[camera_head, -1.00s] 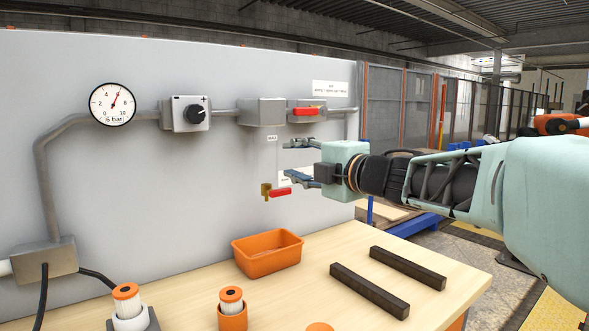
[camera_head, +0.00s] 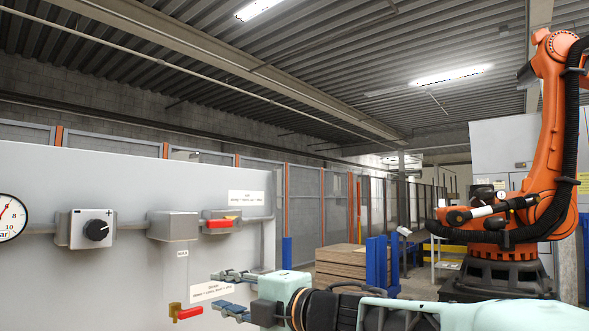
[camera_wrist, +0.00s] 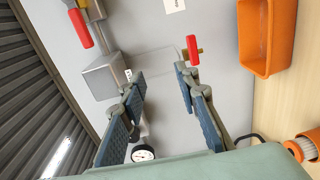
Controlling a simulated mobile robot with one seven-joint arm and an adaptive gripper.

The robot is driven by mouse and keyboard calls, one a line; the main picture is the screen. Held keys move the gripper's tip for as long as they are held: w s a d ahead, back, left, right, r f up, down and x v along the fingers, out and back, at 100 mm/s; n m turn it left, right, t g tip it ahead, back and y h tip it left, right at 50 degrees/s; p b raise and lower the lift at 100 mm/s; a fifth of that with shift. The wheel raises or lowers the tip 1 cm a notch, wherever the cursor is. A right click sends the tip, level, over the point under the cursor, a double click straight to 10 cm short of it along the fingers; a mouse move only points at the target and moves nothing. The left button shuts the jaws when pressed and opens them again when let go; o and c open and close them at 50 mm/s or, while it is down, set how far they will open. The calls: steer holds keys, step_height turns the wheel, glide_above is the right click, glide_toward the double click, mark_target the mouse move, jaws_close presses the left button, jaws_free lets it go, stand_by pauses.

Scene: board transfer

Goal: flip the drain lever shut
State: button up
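The drain valve has a red lever (camera_head: 189,312) on a brass body at the lower part of the grey panel. The lever lies about level, pointing right. It also shows in the wrist view (camera_wrist: 192,49), just beyond the fingertip on the right. My gripper (camera_head: 222,291) is open and empty, its fingers apart in front of the panel, to the right of the lever and slightly above it. In the wrist view my gripper (camera_wrist: 160,72) has bare panel between its fingertips. The lever is outside the fingers, and no contact shows.
A second red lever (camera_head: 220,224) sits higher on the panel, beside a grey box (camera_head: 173,226) and a black knob (camera_head: 96,230). An orange bin (camera_wrist: 268,40) stands on the bench below the valve. An orange robot arm (camera_head: 550,140) stands far right.

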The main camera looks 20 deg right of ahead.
steer(key=shift+r+v, duration=0.15)
steer(key=shift+v, duration=0.65)
steer(key=shift+r+v, duration=0.15)
steer(key=shift+v, duration=0.65)
steer(key=shift+a+p, duration=0.15)
steer(key=shift+p, duration=0.15)
steer(key=shift+s, duration=0.15)
